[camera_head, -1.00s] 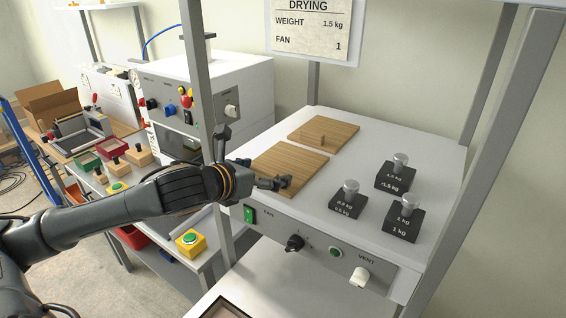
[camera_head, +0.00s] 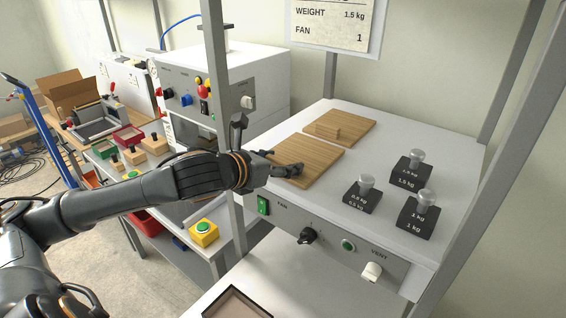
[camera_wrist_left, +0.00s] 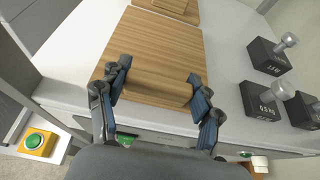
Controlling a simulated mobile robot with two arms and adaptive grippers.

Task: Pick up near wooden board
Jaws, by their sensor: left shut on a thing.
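The near wooden board (camera_head: 306,155) is a flat light-brown rectangle on the white top of the drying unit, beside a matching far board (camera_head: 352,118). My left gripper (camera_head: 284,165) is at its front left part and hides some of it. In the left wrist view the near board (camera_wrist_left: 158,45) lies between my two fingers. The left gripper (camera_wrist_left: 157,84) is shut on the raised wooden block (camera_wrist_left: 158,90) at the board's near part, one finger on each side. The board appears to rest on the surface. My right gripper is not in view.
Several dark weights with metal knobs (camera_head: 364,193) stand to the right of the boards. Grey posts (camera_head: 222,110) frame the unit. Its front panel has a green switch (camera_head: 263,205) and knobs. A yellow button box (camera_head: 204,233) sits on the lower left bench.

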